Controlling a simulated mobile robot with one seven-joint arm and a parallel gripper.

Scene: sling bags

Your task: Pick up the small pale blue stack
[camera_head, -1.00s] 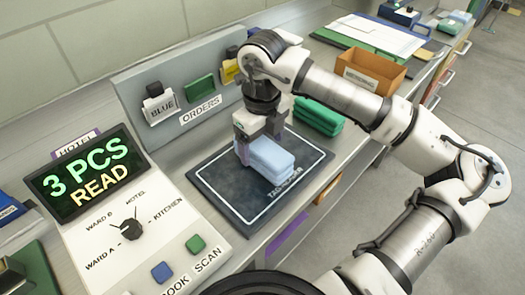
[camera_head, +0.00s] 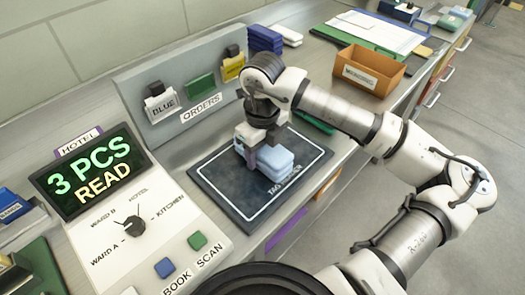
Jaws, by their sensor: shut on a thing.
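The small pale blue stack (camera_head: 274,164) is on the dark tag reader mat (camera_head: 222,194), towards its far right part. My gripper (camera_head: 256,158) points down at the stack's left end and is shut on it. One finger shows in front of the stack; the other finger is hidden. I cannot tell whether the stack is clear of the mat or touching it.
The display (camera_head: 88,180) at left reads "3 PCS READ", above a panel with a knob and buttons. A green stack (camera_head: 314,122) lies behind my arm, partly hidden. Dark blue and white stacks stand farther back. An orange box (camera_head: 370,70) stands at back right.

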